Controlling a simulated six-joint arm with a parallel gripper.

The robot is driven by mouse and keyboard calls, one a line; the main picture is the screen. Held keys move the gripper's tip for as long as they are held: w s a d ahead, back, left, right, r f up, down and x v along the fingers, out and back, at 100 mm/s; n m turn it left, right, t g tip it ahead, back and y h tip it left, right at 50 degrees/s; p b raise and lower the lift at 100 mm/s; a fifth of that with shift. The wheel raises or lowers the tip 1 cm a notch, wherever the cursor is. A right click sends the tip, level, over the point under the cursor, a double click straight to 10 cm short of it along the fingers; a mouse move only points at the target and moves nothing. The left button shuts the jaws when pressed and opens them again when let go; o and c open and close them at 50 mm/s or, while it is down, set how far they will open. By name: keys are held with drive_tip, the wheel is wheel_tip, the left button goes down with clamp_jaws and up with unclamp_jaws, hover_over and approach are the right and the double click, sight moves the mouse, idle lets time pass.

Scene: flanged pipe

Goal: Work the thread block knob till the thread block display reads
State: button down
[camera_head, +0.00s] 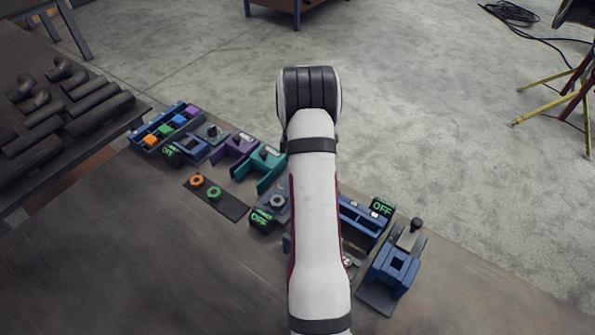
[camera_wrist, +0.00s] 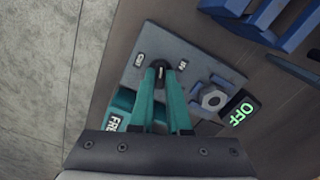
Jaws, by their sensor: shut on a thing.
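In the wrist view the thread block is a grey plate (camera_wrist: 190,52) bearing a black knob (camera_wrist: 160,66) with a white mark, and two small labels. A hex nut (camera_wrist: 211,99) sits in a blue mount on it. In the head view my arm hides the gripper and the knob; the nut (camera_head: 277,202) and a display reading OFF (camera_head: 260,219) show left of the arm.
A teal bracket (camera_head: 263,165) and a purple bracket (camera_head: 234,152) stand left of the arm. A dark plate (camera_head: 231,207) holds orange and green rings. A blue fixture (camera_head: 395,266) stands right. Pipes (camera_head: 60,115) fill the left bench. The table front is clear.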

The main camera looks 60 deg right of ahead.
drive_tip(key=shift+m, duration=0.4)
drive_tip(key=m, duration=0.6)
drive_tip(key=shift+m, duration=0.4)
drive_tip(key=m, duration=0.6)
drive_tip(key=shift+m, duration=0.4)
drive_tip(key=c, duration=0.9)
unclamp_jaws()
drive_tip(key=shift+r, duration=0.1)
